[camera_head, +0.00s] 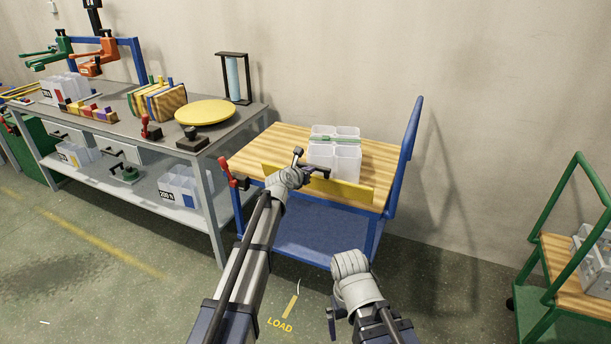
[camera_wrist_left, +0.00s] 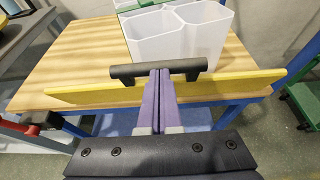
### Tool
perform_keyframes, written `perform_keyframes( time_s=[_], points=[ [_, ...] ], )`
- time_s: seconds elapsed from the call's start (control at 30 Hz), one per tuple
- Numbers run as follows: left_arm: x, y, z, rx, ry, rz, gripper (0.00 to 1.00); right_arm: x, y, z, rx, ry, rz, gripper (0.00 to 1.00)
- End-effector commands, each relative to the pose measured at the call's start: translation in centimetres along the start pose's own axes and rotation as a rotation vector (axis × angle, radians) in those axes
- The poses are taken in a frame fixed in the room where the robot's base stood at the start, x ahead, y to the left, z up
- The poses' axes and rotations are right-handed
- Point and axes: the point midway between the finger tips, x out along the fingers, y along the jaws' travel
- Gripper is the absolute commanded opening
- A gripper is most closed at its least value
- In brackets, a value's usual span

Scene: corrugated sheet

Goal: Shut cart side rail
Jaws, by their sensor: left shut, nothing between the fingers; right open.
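The blue cart has a wooden top (camera_head: 262,148) and a blue push handle (camera_head: 409,135). Its yellow side rail (camera_head: 345,190) runs along the near edge of the top, and its exact tilt is hard to tell. In the left wrist view the yellow rail (camera_wrist_left: 235,84) has a dark bar handle (camera_wrist_left: 158,70) at its middle. My left gripper (camera_head: 318,172) is at this handle. Its purple fingers (camera_wrist_left: 160,88) are shut together and empty, with tips at the bar; contact is unclear. My right gripper (camera_head: 336,318) is open, low in front of the cart, its fingers partly hidden.
Clear bins (camera_head: 335,155) stand on the cart top behind the rail. A red clamp-like part (camera_head: 232,172) is at the cart's left corner. A workbench (camera_head: 215,150) with a yellow disc (camera_head: 205,112) stands left. A green cart (camera_head: 545,275) is right. Floor between is clear.

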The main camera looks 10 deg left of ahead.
Motion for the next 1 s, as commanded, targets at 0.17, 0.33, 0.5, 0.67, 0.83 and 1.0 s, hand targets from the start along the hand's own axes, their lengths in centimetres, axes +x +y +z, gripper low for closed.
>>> perform_keyframes(
  time_s=[0.17,0.33,0.5,0.67,0.83,1.0],
  points=[
    [1.4,0.0,1.2,0.0,0.0,0.0,0.0,-0.6,0.1,0.0,0.0,0.0,0.0,1.0],
    [2.2,0.0,1.8,0.0,0.0,0.0,0.0,-0.8,0.1,0.1,0.0,0.0,0.0,1.0],
    [2.6,0.0,2.0,0.0,0.0,0.0,0.0,-0.9,0.1,0.1,0.0,0.0,0.0,1.0],
    [2.8,0.0,2.1,0.0,0.0,0.0,0.0,-0.9,0.1,0.1,0.0,0.0,0.0,1.0],
    [2.8,0.0,2.1,0.0,0.0,0.0,0.0,-0.9,0.1,0.1,0.0,0.0,0.0,1.0],
    [2.8,0.0,2.1,0.0,0.0,0.0,0.0,-0.9,0.1,0.1,0.0,0.0,0.0,1.0]
  ],
)
